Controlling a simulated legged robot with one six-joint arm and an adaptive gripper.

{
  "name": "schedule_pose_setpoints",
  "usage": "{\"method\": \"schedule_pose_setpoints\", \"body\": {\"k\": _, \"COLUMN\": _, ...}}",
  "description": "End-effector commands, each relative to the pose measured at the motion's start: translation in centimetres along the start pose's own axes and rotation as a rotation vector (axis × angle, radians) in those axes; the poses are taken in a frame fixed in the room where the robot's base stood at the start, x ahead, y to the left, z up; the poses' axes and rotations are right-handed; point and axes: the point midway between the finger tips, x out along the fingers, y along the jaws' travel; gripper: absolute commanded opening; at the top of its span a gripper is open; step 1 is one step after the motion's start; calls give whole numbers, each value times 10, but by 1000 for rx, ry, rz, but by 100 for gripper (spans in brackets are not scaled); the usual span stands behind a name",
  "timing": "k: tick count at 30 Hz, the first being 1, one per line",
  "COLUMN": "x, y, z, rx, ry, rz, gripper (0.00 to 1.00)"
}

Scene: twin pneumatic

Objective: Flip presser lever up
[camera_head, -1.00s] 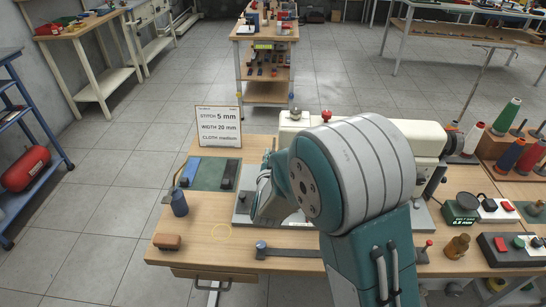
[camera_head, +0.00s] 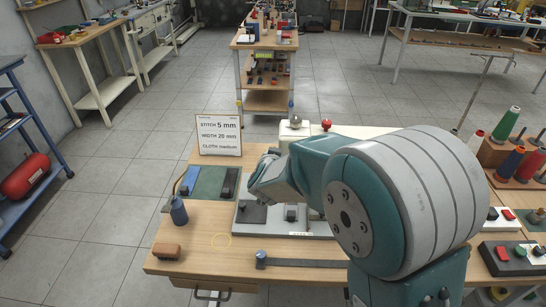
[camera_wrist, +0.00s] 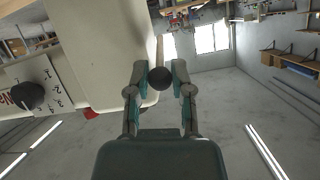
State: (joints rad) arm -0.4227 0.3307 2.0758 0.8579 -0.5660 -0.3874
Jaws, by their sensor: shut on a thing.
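The presser lever shows in the wrist view as a dark round knob (camera_wrist: 160,78) with a pale bar behind it, beside the cream sewing machine body (camera_wrist: 95,45). My gripper (camera_wrist: 160,69) is shut on this knob, one finger on each side. In the head view my gripper (camera_head: 266,172) is at the left end of the machine (camera_head: 345,131), above the grey base plate (camera_head: 290,225). My own arm hides much of the machine there, and the lever cannot be made out in that view.
A settings sign (camera_head: 219,135) stands at the table's back left. A blue bottle (camera_head: 179,212) and a brown block (camera_head: 166,250) are at the left. Thread spools (camera_head: 505,127) and a button box (camera_head: 515,255) are at the right. The table's front left is mostly clear.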

Motion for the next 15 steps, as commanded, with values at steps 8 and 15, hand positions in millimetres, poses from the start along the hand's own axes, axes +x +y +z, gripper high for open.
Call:
{"method": "schedule_pose_setpoints", "body": {"k": 8, "x": 0, "y": -1, "z": -1, "rx": 0, "ry": 4, "rz": -1, "gripper": 47}}
{"method": "schedule_pose_setpoints", "body": {"k": 15, "x": -6, "y": 0, "z": -1, "rx": 1, "ry": 3, "rz": -1, "gripper": 47}}
